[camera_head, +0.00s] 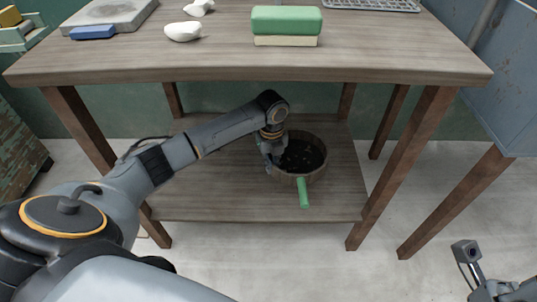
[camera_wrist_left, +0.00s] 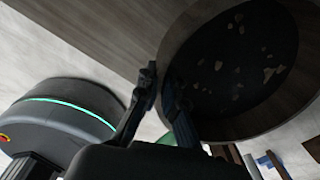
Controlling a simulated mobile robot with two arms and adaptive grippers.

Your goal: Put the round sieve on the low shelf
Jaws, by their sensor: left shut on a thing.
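The round sieve (camera_head: 313,172) has a wooden rim, a dark mesh with pale bits in it and a green handle (camera_head: 304,192) toward the front. In the head view it is at the low shelf (camera_head: 230,203), under the table; whether it touches the boards I cannot tell. My left gripper (camera_head: 272,160) is shut on the sieve's left rim. In the left wrist view the fingers (camera_wrist_left: 160,105) meet the sieve's wall (camera_wrist_left: 186,42), and the pale bits lie inside. Part of my right arm shows at the lower right of the head view, but its fingertips are not clear.
The table top (camera_head: 230,60) overhangs the shelf. On it are a green and cream sponge (camera_head: 286,22), white lumps (camera_head: 184,31) and a blue block (camera_head: 92,32). Table legs (camera_head: 408,165) flank the shelf. The shelf's left part is clear apart from my arm above it.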

